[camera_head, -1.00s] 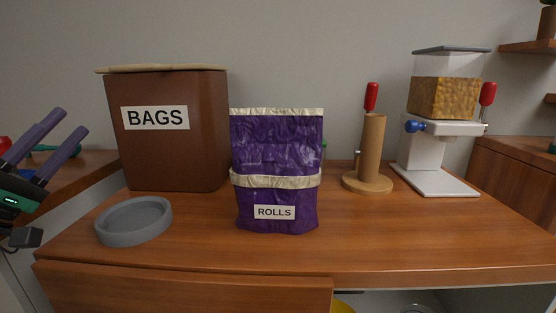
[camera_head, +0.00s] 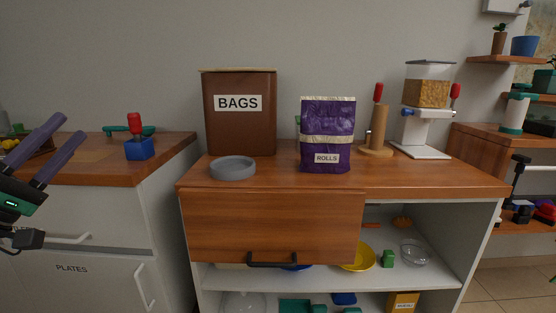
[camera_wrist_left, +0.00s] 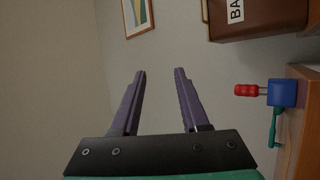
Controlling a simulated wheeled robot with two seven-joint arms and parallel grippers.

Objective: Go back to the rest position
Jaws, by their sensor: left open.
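My left gripper (camera_head: 62,138) is at the left edge of the head view, raised in front of the left counter. Its two purple fingers are apart. In the left wrist view the gripper (camera_wrist_left: 160,74) is open, with nothing between the fingers. My right gripper is in neither view. The task names no object to handle. The purple ROLLS bag (camera_head: 327,136) and the brown BAGS box (camera_head: 240,128) stand on the wooden cabinet top, well to the right of the left gripper. A grey round dish (camera_head: 233,168) lies in front of the box.
A blue block with a red handle (camera_head: 139,148) stands on the left counter (camera_head: 90,172). The cabinet's open bay holds a yellow plate (camera_head: 357,257) and a glass bowl (camera_head: 415,252). Floor shows at lower right.

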